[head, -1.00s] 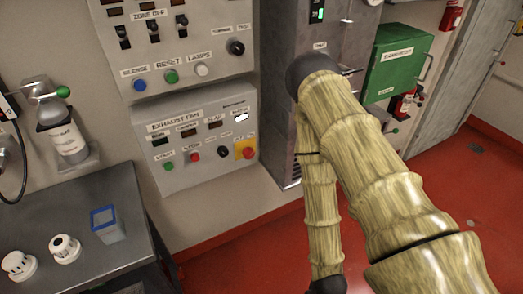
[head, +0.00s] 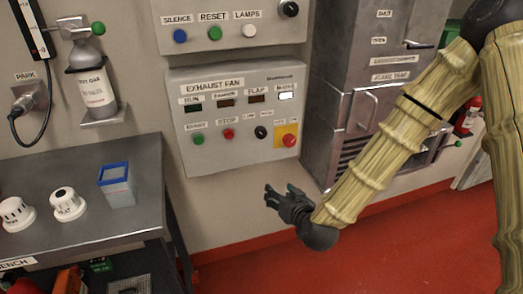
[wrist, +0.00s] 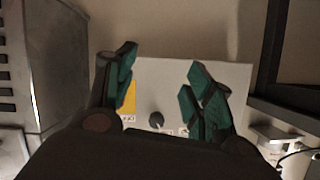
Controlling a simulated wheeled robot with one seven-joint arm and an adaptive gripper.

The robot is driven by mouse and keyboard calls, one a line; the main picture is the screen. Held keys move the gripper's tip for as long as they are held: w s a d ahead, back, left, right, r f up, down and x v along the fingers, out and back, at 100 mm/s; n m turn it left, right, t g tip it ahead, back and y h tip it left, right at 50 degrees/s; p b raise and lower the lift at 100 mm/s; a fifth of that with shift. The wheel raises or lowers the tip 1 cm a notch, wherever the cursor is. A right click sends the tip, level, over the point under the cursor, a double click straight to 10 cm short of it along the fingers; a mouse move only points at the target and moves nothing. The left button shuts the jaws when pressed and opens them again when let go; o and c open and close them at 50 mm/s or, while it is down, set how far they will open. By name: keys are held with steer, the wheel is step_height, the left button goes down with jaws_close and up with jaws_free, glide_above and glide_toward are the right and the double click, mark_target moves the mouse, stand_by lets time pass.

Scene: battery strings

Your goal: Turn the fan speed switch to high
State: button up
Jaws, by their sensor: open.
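The exhaust fan panel (head: 217,149) is a grey box on the wall in the head view. Its small black rotary switch (head: 261,132) sits between the red stop button (head: 229,134) and the yellow-backed red button (head: 287,139). Its labels are too small to read. My gripper (head: 272,196) is open and empty, below the panel's right part and apart from it. In the wrist view the black knob (wrist: 156,120) shows between the open fingers (wrist: 160,82), with the yellow plate (wrist: 130,100) beside the left finger.
A grey bench (head: 62,165) with two white round detectors and a blue-rimmed box stands at left. A grey metal cabinet (head: 345,95) stands right of the panel. Another panel (head: 225,20) with buttons is above. Red floor lies below.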

mark_target(262, 135)
steer(key=w+a+r+t+y+b, duration=0.15)
steer(key=w+r+t+b, duration=0.3)
steer(key=r, duration=0.75)
steer(key=shift+h, duration=0.25)
steer(key=x, duration=1.1)
steer(key=shift+w+a+f, duration=0.25)
steer(key=shift+a+f, duration=0.05)
steer(key=shift+a, duration=0.05)
steer(key=c, duration=1)
